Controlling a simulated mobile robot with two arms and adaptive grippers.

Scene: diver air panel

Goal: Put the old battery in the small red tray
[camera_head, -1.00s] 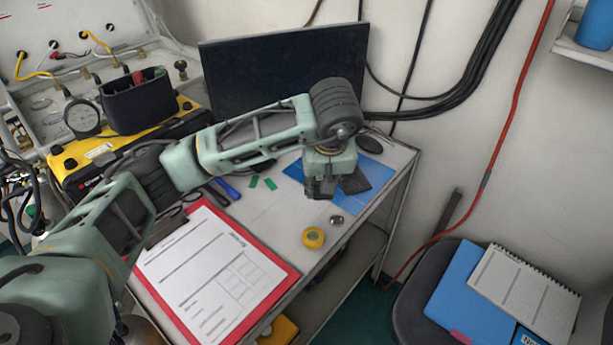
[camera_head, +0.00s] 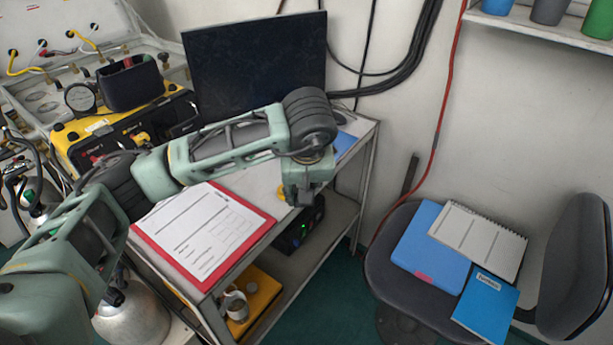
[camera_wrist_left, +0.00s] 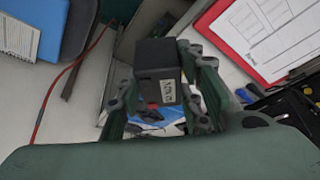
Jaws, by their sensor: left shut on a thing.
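My left gripper (camera_head: 303,192) shows in the head view at the right front edge of the cart top, pointing down. In the left wrist view, my left gripper (camera_wrist_left: 163,85) is shut on a dark boxy block with a pale label, which I take for the old battery (camera_wrist_left: 156,62). The battery sits between the fingers, clear of the cart top. In the head view I cannot make it out at the gripper. I see no small red tray in either view. My right gripper is not in view.
A red clipboard (camera_head: 258,229) lies on the cart top, with a monitor (camera_head: 255,65) behind. The lower shelf holds a black device with a green light (camera_head: 301,232) and a yellow item (camera_head: 262,294). A chair (camera_head: 585,250) with notebooks (camera_head: 431,250) stands right. Green floor is clear between.

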